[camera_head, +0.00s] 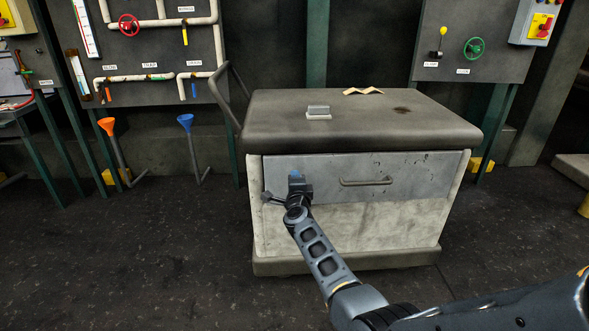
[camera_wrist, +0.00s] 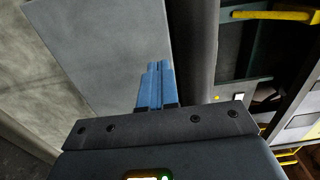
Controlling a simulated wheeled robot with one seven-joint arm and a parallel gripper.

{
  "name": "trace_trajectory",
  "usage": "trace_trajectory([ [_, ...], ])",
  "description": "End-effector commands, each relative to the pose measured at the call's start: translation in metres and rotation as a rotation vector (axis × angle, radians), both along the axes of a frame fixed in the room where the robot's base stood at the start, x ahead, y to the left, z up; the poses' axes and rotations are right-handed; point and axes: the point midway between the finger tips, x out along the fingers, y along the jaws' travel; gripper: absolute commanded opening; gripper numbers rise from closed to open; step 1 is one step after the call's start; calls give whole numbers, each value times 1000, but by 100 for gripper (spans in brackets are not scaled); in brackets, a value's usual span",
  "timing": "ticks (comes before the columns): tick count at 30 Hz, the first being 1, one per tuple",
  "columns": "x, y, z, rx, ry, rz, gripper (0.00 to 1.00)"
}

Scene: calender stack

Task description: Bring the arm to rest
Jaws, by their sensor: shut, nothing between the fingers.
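My gripper (camera_head: 295,176) is in front of the left part of the cabinet's grey drawer front (camera_head: 415,180). In the wrist view, its blue fingers (camera_wrist: 155,88) are together with nothing between them. The drawer front looks closed and has a horizontal bar handle (camera_head: 366,182), which is to the right of my gripper and apart from it. I cannot tell whether the fingertips touch the drawer front. My arm reaches up to the cabinet from the lower right of the head view.
The cabinet's dark top (camera_head: 370,125) carries a small grey block (camera_head: 318,112) and a folded tan piece (camera_head: 363,91). A push bar (camera_head: 228,95) rises at its left. Orange (camera_head: 107,126) and blue (camera_head: 186,122) funnels stand farther left. The floor at front left is clear.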

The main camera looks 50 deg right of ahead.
Motion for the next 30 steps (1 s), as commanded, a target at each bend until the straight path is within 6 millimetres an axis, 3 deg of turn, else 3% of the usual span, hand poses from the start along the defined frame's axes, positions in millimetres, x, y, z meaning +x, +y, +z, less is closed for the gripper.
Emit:
trace_trajectory([
  [6, -25, 29, 3, -1, 3, 2, 0],
  [12, -39, 46, 1, -1, 2, 1, 0],
  [25, -47, 53, -2, -12, 14, 6, 0],
  [30, -79, 82, -11, -115, 110, 65, 0],
])
